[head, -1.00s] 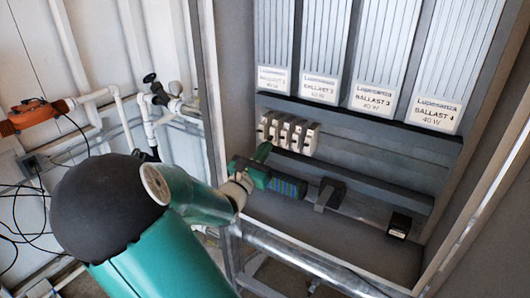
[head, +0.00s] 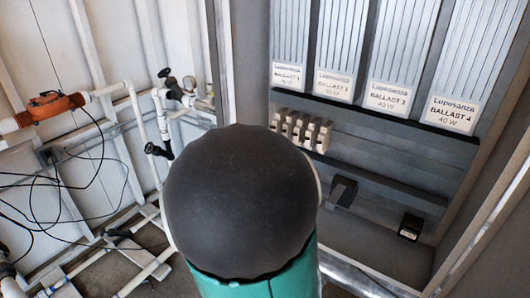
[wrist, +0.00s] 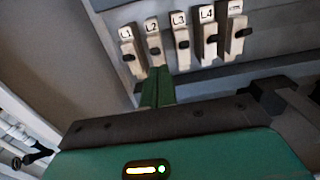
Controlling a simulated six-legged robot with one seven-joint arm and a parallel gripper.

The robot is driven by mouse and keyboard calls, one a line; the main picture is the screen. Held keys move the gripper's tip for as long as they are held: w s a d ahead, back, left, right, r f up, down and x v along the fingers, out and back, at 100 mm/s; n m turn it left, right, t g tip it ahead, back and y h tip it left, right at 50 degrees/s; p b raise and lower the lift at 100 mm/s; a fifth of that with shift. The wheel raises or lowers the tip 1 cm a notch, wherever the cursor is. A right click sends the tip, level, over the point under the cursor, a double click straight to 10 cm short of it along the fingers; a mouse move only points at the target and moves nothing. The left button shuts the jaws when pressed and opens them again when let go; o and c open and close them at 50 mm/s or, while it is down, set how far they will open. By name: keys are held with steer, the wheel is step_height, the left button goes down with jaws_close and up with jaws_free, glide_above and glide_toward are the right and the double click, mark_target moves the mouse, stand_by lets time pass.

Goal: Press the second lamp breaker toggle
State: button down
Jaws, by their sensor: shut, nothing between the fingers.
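A row of pale breakers (head: 301,128) stands under the ballasts in the head view. In the wrist view they carry labels L1, L2, L3 and L4, with one more at the right end. The second lamp breaker, L2 (wrist: 153,40), has a small dark toggle (wrist: 155,51). My gripper (wrist: 158,74) has its green fingers shut together and empty. Its tips are at the lower end of L2, below the toggle in the picture. I cannot tell whether they touch it. My arm's dark round joint hides the gripper in the head view.
L1 (wrist: 129,50) and L3 (wrist: 181,44) stand close on either side of L2. Ballast panels (head: 388,95) hang above the breakers. A dark block (head: 342,190) and a small black box (head: 410,227) sit lower right. Pipes and an orange fitting (head: 50,104) are at left.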

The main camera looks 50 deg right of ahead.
steer(key=s+a, duration=0.1)
steer(key=a, duration=1.2)
steer(key=shift+a, duration=0.2)
